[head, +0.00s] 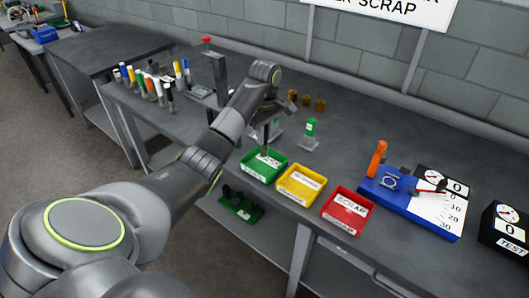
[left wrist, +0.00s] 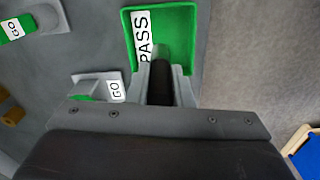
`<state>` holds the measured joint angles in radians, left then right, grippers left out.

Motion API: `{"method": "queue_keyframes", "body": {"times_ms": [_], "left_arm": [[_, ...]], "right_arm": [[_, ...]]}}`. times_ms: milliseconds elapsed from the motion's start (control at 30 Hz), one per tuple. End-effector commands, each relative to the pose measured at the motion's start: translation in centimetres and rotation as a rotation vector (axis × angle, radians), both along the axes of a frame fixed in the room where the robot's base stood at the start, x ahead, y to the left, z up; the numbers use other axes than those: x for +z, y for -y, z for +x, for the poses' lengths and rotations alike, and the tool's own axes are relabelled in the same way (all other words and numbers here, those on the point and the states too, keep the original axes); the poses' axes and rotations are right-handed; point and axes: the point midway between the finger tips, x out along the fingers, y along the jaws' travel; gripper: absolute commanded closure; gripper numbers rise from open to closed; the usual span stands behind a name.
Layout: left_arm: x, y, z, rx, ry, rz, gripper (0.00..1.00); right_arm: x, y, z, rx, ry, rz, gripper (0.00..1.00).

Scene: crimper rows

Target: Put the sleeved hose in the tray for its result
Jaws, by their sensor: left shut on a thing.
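My left gripper (head: 268,137) is above the green tray (head: 249,171) on the workbench. In the left wrist view its fingers (left wrist: 164,78) are shut on a dark hose (left wrist: 160,85), whose grey end points into the green tray, which is labelled PASS (left wrist: 184,22). I cannot tell whether the hose touches the tray floor. A yellow tray (head: 300,184) and a red tray (head: 348,211) labelled SCRAP stand to the right of the green one. My right gripper is not in view.
A green-topped GO gauge (head: 310,129) stands behind the trays. Several coloured-top hoses (head: 147,84) stand at the left. A green box (head: 241,207) with dark pieces is below the bench edge.

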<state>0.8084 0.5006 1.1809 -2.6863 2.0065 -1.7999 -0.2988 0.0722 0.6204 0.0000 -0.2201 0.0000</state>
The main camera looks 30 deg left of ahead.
Motion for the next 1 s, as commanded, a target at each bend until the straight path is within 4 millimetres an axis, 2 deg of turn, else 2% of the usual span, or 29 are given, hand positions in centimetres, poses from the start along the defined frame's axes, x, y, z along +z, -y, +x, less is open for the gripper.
{"method": "queue_keyframes", "body": {"times_ms": [133, 200, 300, 700, 733, 900, 1000], "left_arm": [[-2.9, 0.0, -0.1, 0.001, -0.003, 0.000, 1.00], [-3.3, 0.0, -0.1, 0.001, -0.004, -0.001, 1.00], [-4.3, 0.0, 0.0, 0.000, -0.001, -0.001, 1.00], [-5.1, 0.0, 0.0, 0.000, 0.000, 0.000, 1.00], [-5.1, 0.0, 0.0, 0.000, -0.001, 0.000, 0.79], [-5.0, 0.0, 0.0, 0.000, -0.001, 0.000, 0.59], [-5.0, 0.0, 0.0, 0.000, -0.001, 0.000, 0.59]], "right_arm": [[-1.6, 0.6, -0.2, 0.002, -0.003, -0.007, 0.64], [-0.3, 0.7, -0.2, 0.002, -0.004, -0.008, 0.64], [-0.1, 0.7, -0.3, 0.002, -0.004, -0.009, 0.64], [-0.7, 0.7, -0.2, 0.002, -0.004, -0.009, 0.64], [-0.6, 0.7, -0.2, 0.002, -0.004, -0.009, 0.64], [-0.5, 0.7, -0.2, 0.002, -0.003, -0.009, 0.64], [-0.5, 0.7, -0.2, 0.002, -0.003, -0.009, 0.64]]}}
